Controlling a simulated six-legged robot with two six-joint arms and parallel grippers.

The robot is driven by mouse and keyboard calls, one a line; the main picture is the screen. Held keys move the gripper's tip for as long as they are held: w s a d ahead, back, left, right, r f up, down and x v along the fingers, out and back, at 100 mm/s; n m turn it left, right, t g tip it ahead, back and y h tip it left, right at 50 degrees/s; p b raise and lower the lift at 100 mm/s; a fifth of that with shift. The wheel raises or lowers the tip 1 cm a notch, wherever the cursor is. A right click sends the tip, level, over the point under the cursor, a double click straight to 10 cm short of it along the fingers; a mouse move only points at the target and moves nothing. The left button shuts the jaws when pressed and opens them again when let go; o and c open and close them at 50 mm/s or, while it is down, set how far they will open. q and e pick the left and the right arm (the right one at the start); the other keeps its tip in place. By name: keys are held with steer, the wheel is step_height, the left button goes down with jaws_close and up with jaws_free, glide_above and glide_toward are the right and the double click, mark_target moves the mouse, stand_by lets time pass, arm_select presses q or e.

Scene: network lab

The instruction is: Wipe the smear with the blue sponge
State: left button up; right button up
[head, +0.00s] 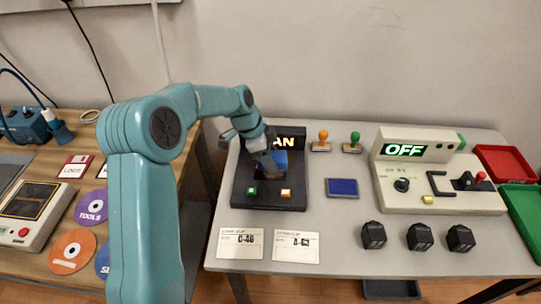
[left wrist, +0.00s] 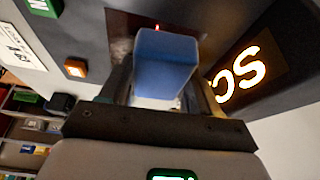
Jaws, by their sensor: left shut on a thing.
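My left gripper (head: 265,150) is shut on the blue sponge (left wrist: 165,62), which stands out between the fingers in the left wrist view. A bit of the sponge's blue also shows in the head view (head: 281,160). The gripper is over the black scanner (head: 240,197), at its dark reddish window (left wrist: 120,28). I cannot tell whether the sponge touches the window. I cannot make out a smear; the gripper and sponge cover much of the window. My right gripper is not in view.
The scanner's lit display (head: 289,142) stands behind the gripper. Its green button (head: 252,191) and orange button (head: 286,194) are in front. A blue ink pad (head: 342,187) and two stamps (head: 322,142) are to the right. Two paper slips (head: 240,243) lie in front.

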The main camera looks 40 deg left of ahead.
mark_target(272, 179)
arm_select(q)
steer(key=shift+s+d+f, duration=0.1)
steer(key=shift+s+d, duration=0.25)
steer(key=shift+s, duration=0.3)
steer(key=shift+s+d+f+b, duration=0.2)
steer(key=shift+s+b, duration=0.1)
steer(key=shift+b, duration=0.15)
steer(key=shift+s+d+r+b, duration=0.15)
steer(key=shift+s+d+b, duration=0.3)
steer(key=shift+s, duration=0.25)
steer(key=shift+s+d+r+b, duration=0.1)
steer(key=shift+s+d+b, duration=0.35)
steer(key=shift+s, duration=0.25)
steer(key=shift+s+a+r, duration=0.1)
steer(key=shift+a, duration=0.15)
steer(key=shift+w+a+r, duration=0.1)
steer(key=shift+w+a, duration=0.2)
steer(key=shift+w+a+p, duration=0.35)
steer(key=shift+w+a, duration=0.1)
steer(key=shift+w, duration=0.25)
steer(key=shift+w+a+p, duration=0.35)
steer(key=shift+w+a, duration=0.05)
steer(key=shift+w, duration=0.25)
steer(key=shift+w+a+p, duration=0.45)
steer(key=shift+w, duration=0.25)
steer(key=shift+w+a+p, duration=0.4)
steer(key=shift+w, duration=0.3)
steer(key=shift+w+a, duration=0.15)
